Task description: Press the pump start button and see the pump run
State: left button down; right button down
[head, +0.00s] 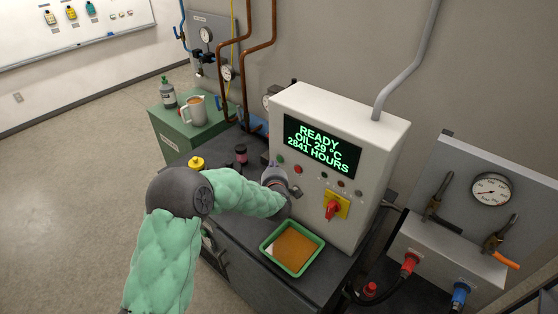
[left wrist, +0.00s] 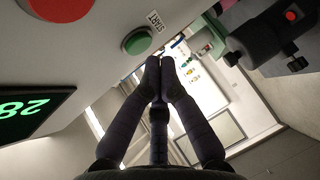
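The light grey control cabinet (head: 325,110) has a dark screen (head: 321,147) with green text: READY, OIL 29 °C, 2841 HOURS. Below it is the green start button (head: 281,160), with a red button (head: 298,169) to its right. In the left wrist view the green button (left wrist: 137,41) sits beside a START label. My left gripper (head: 272,166) is at the cabinet front by the green button. Its fingertips (left wrist: 160,62) are together, empty, and appear just beside the button; I cannot tell if they touch. My right gripper is out of view.
A red rotary switch (head: 332,210) on a yellow plate is below the buttons. A green tray (head: 266,243) of amber liquid lies on the dark bench top. A jug (head: 195,110) and bottle (head: 168,93) stand on a green cabinet at left. A gauge panel (head: 520,200) stands at right.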

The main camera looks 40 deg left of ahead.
pick_arm(q)
jog(key=shift+w, duration=0.1)
dwell(0.6)
jog(key=shift+w+b, duration=0.3)
jog(key=shift+w, duration=0.05)
jog(key=shift+w, duration=0.35)
dwell(0.6)
jog(key=shift+s, duration=0.15)
jog(key=shift+s+b, duration=0.5)
jog(key=shift+s, duration=0.15)
jog(key=shift+s, duration=0.1)
jog(key=shift+s+a+b, duration=0.2)
jog(key=shift+s+b, duration=0.6)
jog(key=shift+s, duration=1.6)
jog(key=shift+f, duration=0.1)
